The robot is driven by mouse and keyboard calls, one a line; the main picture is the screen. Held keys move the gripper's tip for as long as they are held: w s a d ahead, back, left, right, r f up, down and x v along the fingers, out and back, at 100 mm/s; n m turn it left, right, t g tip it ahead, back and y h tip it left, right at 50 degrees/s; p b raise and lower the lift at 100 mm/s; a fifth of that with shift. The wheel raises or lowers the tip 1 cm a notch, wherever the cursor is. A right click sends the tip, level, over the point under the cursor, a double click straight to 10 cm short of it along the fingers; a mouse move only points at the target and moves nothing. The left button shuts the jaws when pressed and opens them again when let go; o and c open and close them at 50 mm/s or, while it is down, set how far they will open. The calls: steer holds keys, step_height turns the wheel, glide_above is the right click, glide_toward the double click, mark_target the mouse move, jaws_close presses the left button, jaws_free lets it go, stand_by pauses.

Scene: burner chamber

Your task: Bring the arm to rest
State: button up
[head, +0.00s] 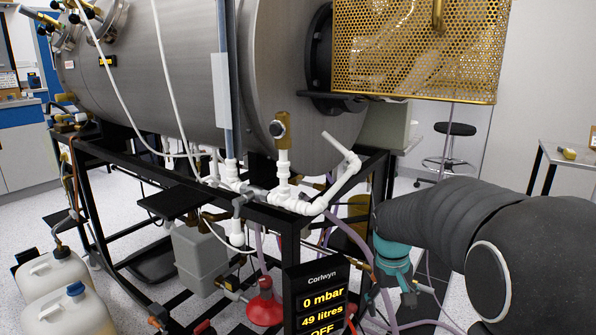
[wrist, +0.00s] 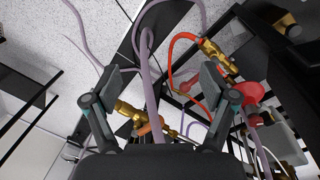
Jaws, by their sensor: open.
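My arm reaches in from the right of the head view, with dark links and a teal wrist. My gripper (head: 385,290) points down beside the black frame, just right of the display, and is partly cut off by hoses and dark background. In the wrist view my gripper (wrist: 158,85) has its two fingers spread wide apart, with nothing held between them. A mauve hose (wrist: 150,80) and a brass valve (wrist: 130,112) show in the gap between the fingers; whether they touch the fingers cannot be told.
A large steel chamber (head: 180,70) rests on a black frame (head: 240,207) to the left. White pipes (head: 285,195) and a display (head: 318,300) stand close to my gripper. A perforated gold cover (head: 420,50) hangs above my arm. A stool (head: 455,130) stands behind.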

steer(key=s+a+r+t, duration=0.1)
steer(key=s+r, duration=0.1)
steer(key=s, duration=0.5)
steer(key=s+a+r+t+y, duration=0.1)
steer(key=s+a+r+t, duration=0.1)
steer(key=s, duration=0.6)
steer(key=s+a+r+t, duration=0.2)
steer(key=s+r, duration=0.2)
steer(key=s, duration=0.3)
steer(key=shift+s+m+y, duration=0.3)
steer(key=shift+m, duration=0.1)
stand_by(0.9)
